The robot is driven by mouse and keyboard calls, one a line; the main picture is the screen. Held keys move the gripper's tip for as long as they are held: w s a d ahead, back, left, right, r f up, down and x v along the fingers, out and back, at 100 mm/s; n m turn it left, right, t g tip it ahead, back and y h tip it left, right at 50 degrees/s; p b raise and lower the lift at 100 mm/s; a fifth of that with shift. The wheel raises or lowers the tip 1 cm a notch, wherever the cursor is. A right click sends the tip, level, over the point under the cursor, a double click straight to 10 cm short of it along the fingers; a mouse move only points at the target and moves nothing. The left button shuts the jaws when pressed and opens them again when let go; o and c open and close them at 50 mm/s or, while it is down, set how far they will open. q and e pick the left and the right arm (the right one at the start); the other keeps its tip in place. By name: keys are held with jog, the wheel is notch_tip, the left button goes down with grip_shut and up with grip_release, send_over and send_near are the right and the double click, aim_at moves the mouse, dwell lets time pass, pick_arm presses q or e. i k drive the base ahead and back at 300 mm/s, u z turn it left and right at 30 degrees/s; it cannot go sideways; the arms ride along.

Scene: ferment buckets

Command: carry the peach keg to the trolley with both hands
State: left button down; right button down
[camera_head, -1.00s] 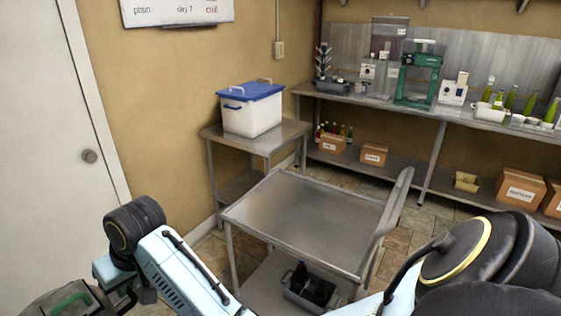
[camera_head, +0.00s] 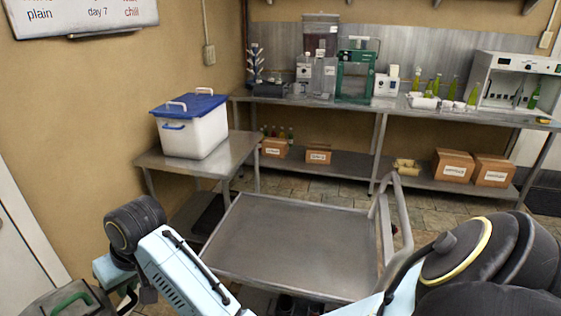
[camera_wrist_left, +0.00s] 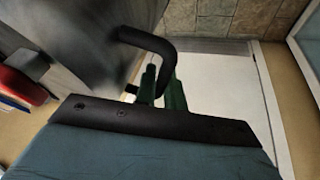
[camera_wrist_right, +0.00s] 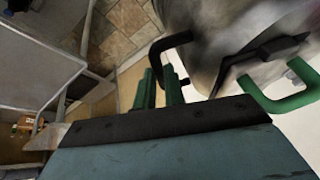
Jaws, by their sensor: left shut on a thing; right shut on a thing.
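The keg is a grey metal vessel with black side handles and a green handle on top. In the head view only the top of the keg (camera_head: 38,304) shows, at the bottom left corner. My right gripper (camera_wrist_right: 158,90) is shut on one black side handle, beside the keg wall (camera_wrist_right: 215,30). My left gripper (camera_wrist_left: 162,88) is shut on the other black handle, beside the keg wall (camera_wrist_left: 80,40). No peach label shows. The trolley (camera_head: 290,245) is a steel cart with a bare top, ahead and right of the keg.
The trolley's push handle (camera_head: 401,215) rises on its right side. A side table (camera_head: 230,152) behind it holds a white tub with a blue lid (camera_head: 195,130). A long bench (camera_head: 400,112) with bottles and devices lines the back wall. Some tiled floor shows behind the trolley.

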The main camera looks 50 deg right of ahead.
aim_at(291, 237)
jog(key=z, duration=0.4)
jog(key=i, duration=0.7)
jog(key=z, duration=1.2)
jog(key=i, duration=0.6)
jog(key=z, duration=0.7)
